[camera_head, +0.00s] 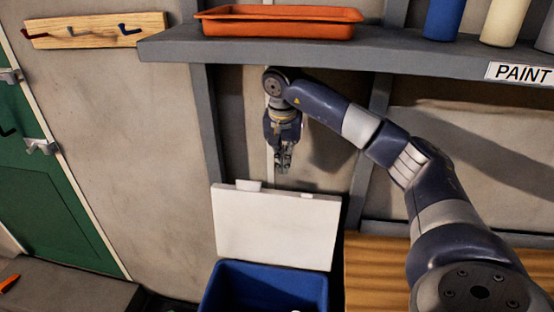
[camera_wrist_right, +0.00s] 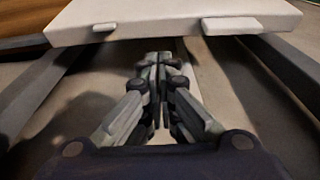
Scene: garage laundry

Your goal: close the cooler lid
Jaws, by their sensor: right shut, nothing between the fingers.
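The blue cooler (camera_head: 232,285) stands low in the head view, its lower part cut off by the frame. Its white lid (camera_head: 275,225) is raised upright behind the opening. My right gripper (camera_head: 283,168) is shut and empty, pointing down above the lid's top edge and apart from it in the head view. In the right wrist view the shut fingers (camera_wrist_right: 158,62) point toward the lid (camera_wrist_right: 170,20), whose edge with two small tabs spans the top. My left gripper is not in view.
A grey shelf (camera_head: 260,48) with an orange tray (camera_head: 278,22) and several paint containers runs above my right arm. A slatted wooden surface (camera_head: 375,270) lies right of the cooler. A green door (camera_head: 45,190) and a wall hook rack (camera_head: 95,30) are at left.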

